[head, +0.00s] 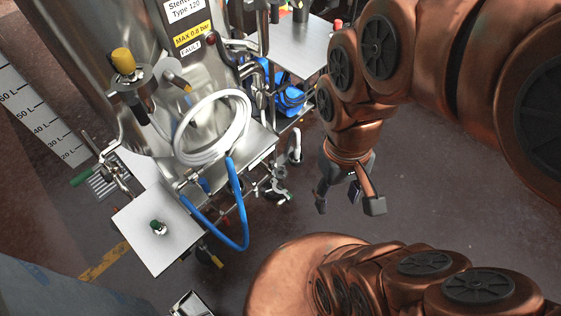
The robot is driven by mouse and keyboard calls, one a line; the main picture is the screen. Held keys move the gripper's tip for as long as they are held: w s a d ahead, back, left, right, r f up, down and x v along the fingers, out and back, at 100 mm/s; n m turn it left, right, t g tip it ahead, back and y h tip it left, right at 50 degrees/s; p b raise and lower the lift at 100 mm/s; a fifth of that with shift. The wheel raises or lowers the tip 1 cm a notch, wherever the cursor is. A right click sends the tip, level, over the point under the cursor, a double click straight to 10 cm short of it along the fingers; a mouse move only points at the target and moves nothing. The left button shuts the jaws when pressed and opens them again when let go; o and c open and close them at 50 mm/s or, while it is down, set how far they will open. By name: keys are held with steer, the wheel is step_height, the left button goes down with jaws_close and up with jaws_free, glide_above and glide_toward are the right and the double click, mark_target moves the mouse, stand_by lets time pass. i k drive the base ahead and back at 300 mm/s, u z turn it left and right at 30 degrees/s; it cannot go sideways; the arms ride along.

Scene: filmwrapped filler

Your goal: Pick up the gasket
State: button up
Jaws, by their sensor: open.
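No thing can be told for sure as the gasket in the head view. A white ring-like coil (239,127) hangs on the front of the steel machine, with several turns showing. My gripper (348,205) is open, with nothing seen between its fingers. It hangs over the floor to the right of the machine, apart from the plate and the coil.
The steel filling machine (85,25) fills the upper left, with valves and a looping blue hose (243,225) sticking out. A steel table (300,45) and blue items (290,98) stand behind it. The floor (460,190) right of my gripper is clear.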

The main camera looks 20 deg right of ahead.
mark_target(271, 163)
steer(key=u, duration=3.85)
steer(key=k, duration=2.45)
steer(key=u, duration=0.05)
